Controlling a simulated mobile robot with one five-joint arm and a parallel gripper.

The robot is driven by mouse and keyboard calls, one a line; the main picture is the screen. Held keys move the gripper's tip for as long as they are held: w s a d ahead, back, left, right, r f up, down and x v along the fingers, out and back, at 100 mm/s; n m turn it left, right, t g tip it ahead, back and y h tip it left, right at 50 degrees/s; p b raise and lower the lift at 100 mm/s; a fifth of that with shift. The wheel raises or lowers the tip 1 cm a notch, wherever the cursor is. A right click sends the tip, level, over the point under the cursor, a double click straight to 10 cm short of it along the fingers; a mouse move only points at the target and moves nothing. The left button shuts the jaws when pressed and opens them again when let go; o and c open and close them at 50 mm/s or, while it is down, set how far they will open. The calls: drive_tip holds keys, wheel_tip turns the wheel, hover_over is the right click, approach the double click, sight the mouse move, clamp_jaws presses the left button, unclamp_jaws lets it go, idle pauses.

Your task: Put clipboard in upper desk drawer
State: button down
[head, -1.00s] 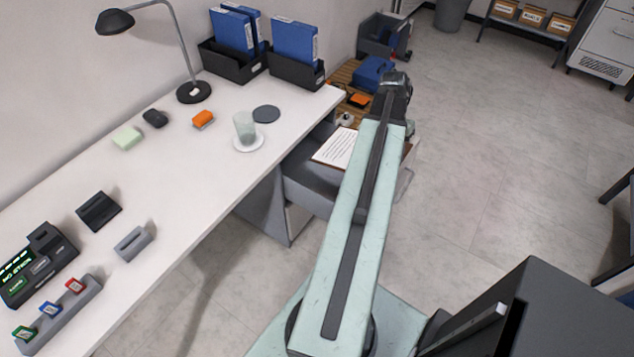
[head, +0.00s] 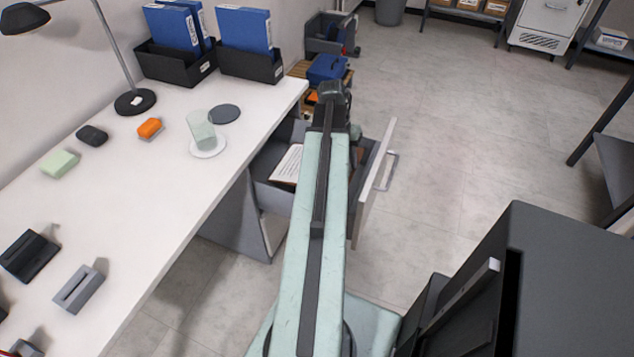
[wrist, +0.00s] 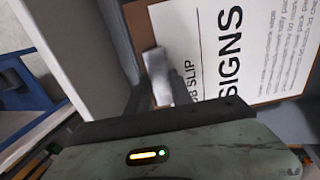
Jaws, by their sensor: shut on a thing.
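The clipboard, a brown board with a white printed sheet (head: 288,163), is at the open upper desk drawer (head: 372,190), seemingly inside its walls. Whether it rests on the drawer floor I cannot tell. My arm covers its right part in the head view. The wrist view shows the sheet (wrist: 225,45) close up, with a blurred silvery piece at its edge. My gripper (wrist: 158,92) is shut on the clipboard at that edge. The drawer's pale front panel (wrist: 70,50) stands close by on the left there. My gripper's fingertips are hidden in the head view.
The white desk (head: 150,215) runs along the left, with a glass (head: 201,130) on a saucer near its edge. Black file holders (head: 250,67) stand at its far end. A dark cabinet (head: 560,270) is at lower right. Open floor lies right of the drawer.

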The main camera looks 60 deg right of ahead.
drive_tip(key=w+b+x, duration=0.2)
drive_tip(key=b+x, duration=0.6)
drive_tip(key=x, duration=0.1)
drive_tip(key=shift+f, duration=0.35)
drive_tip(key=c, duration=1.1)
unclamp_jaws()
drive_tip(key=shift+w+a, duration=0.15)
drive_tip(key=shift+r, duration=0.1)
drive_tip(key=p+v, duration=1.2)
drive_tip(key=shift+r, duration=0.25)
drive_tip(key=shift+f, duration=0.15)
